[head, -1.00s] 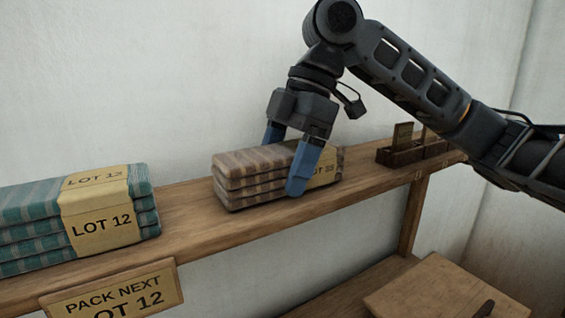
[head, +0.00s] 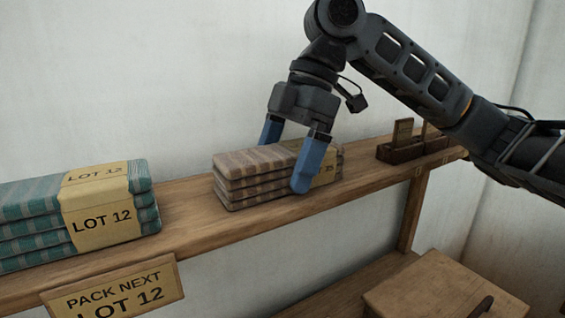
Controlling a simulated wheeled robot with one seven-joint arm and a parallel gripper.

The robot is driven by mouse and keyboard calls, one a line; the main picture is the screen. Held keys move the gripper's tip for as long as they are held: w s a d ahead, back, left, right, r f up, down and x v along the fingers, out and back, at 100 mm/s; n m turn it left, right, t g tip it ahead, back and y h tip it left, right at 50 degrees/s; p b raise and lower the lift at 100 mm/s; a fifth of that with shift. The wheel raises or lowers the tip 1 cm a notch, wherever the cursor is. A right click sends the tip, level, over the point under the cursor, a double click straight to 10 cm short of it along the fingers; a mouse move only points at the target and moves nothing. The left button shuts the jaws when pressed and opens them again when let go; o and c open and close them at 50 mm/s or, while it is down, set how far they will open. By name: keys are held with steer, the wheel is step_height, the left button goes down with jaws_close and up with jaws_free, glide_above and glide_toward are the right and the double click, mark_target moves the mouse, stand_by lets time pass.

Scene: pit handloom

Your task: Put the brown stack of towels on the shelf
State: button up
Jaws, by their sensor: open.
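The brown striped stack of towels (head: 245,180) lies flat on the wooden shelf (head: 190,222), with a tan paper band around its right part. My gripper (head: 286,160) is open, its blue fingers spread over the stack. The near finger hangs in front of the stack and hides part of the band and its label. The far finger shows behind the stack's top edge. I cannot tell whether either finger touches the towels.
A teal stack (head: 75,212) banded LOT 12 sits on the shelf at left, above a PACK NEXT LOT 12 sign (head: 112,290). A dark wooden holder (head: 402,152) stands at right. Clear shelf lies between the two stacks. A wooden box (head: 440,290) is below right.

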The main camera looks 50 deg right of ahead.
steer(key=b+v, duration=0.1)
steer(key=v, duration=1)
steer(key=shift+r, duration=0.25)
steer(key=shift+d, duration=0.1)
